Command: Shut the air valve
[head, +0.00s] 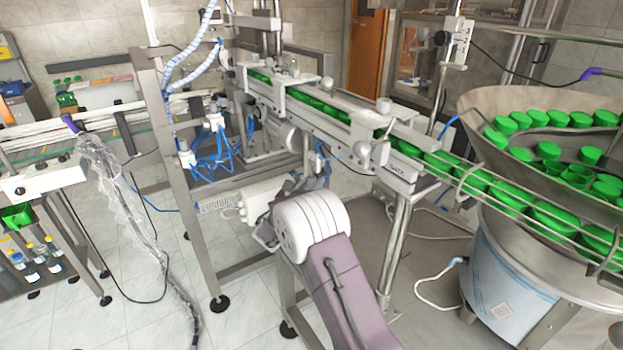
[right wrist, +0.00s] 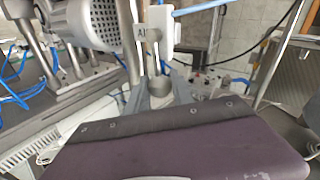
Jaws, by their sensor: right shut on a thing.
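In the right wrist view my right gripper (right wrist: 158,92) points away from the camera, with its two grey fingers on either side of a small grey valve part. This part hangs below a white valve body (right wrist: 161,22) with a small tag reading "A1" (right wrist: 141,32). The gripper is shut on this part, and the exact grip is small and partly hidden. In the head view my right arm comes up from the bottom, and its white wrist hides the fingers and the valve. My left gripper is in neither view.
A metal frame with blue air hoses (head: 212,150) stands left of my wrist. A conveyor (head: 330,110) carrying green caps runs to the steel feeder bowl (head: 470,100) at right. A white ribbed box (head: 262,193) sits just behind my wrist. Tiled floor is open at lower left.

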